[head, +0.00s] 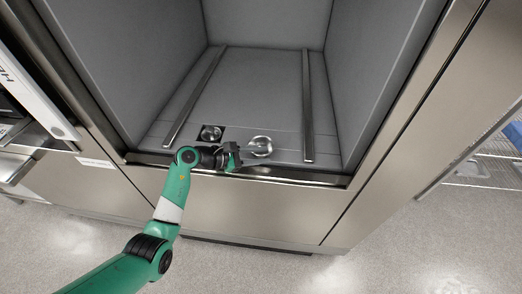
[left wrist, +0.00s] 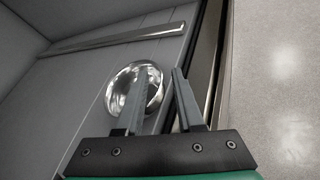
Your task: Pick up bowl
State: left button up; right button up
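The bowl (head: 262,141) is small, round and shiny metal. It sits on the grey floor of the washer chamber near its front edge. In the left wrist view the bowl (left wrist: 152,92) lies beyond the fingers. My left gripper (head: 252,155) reaches in over the front sill at the bowl's near side. In the left wrist view my left gripper (left wrist: 160,72) is open with nothing held. One finger overlaps the bowl and hides part of it; the other is to the right of its rim. I cannot tell whether a finger touches it. My right gripper is out of view.
A dark square recess with a round metal fitting (head: 211,133) is left of the bowl. Metal rails (head: 307,105) run along both sides of the chamber floor. The front sill (head: 300,177) lies under my left arm. The chamber floor (head: 255,85) behind the bowl is clear.

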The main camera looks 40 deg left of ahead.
pick_arm(q)
grip_shut()
jog(key=shift+r+p, duration=0.5)
jog(key=shift+r, duration=0.1)
notch_tip(320, 180, up, 3)
jog(key=shift+s+d+r+p, duration=0.1)
jog(key=shift+s+p, duration=0.05)
jog(key=shift+p, duration=0.95)
jog(key=s+d+r+p, duration=0.7)
jog(key=s+d+r, duration=0.1)
jog(key=s, duration=0.3)
jog(key=shift+r+p, duration=0.3)
